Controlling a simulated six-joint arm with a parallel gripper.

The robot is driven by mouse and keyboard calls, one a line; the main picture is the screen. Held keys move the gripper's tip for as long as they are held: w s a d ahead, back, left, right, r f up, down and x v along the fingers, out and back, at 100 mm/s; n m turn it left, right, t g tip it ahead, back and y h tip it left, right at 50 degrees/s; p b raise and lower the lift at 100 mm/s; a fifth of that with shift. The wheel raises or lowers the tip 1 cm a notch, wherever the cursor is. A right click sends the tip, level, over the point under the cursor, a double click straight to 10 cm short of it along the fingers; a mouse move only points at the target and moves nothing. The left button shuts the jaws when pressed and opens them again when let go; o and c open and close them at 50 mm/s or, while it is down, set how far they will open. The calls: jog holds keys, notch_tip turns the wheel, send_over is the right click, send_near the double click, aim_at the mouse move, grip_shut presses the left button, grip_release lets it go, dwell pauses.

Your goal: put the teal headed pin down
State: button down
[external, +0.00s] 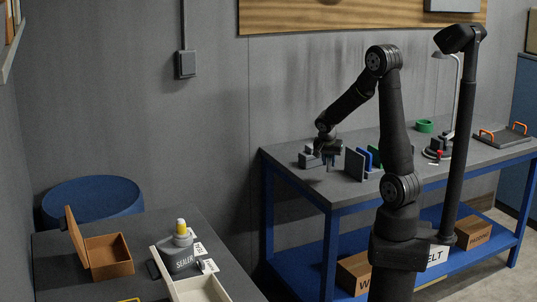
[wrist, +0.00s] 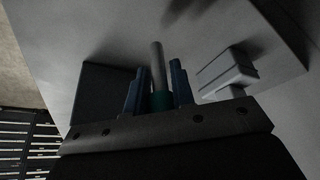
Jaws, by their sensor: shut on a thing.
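My gripper (external: 328,158) is over the left end of the blue-framed workbench (external: 290,153), close above its grey top. In the wrist view my gripper (wrist: 158,92) is shut on the teal headed pin. The pin's teal head (wrist: 160,101) is between the blue fingers, and its grey shank (wrist: 157,62) sticks out beyond them toward the bench top. I cannot tell whether the shank touches anything. In the external view the pin is too small and hidden to make out.
A grey stepped block (wrist: 226,76) is right of the fingers in the wrist view; a dark plate (wrist: 98,82) is on the left. Upright dark (external: 354,164) and blue (external: 366,158) plates stand near my gripper. A green ring (external: 425,126) and orange-handled tray (external: 508,137) are further right.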

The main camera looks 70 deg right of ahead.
aim_at(328, 166)
jog(key=shift+f, duration=1.95)
jog(key=shift+f, duration=0.1)
jog(key=c, duration=1.2)
grip_release()
jog(key=shift+f, duration=0.1)
jog(key=shift+c, duration=0.2)
jog(key=v, duration=1.2)
jog(key=shift+r, duration=0.25)
jog(key=shift+d+f, duration=0.1)
jog(key=x, duration=1.2)
jog(key=shift+f, duration=0.15)
jog(key=shift+r, duration=0.2)
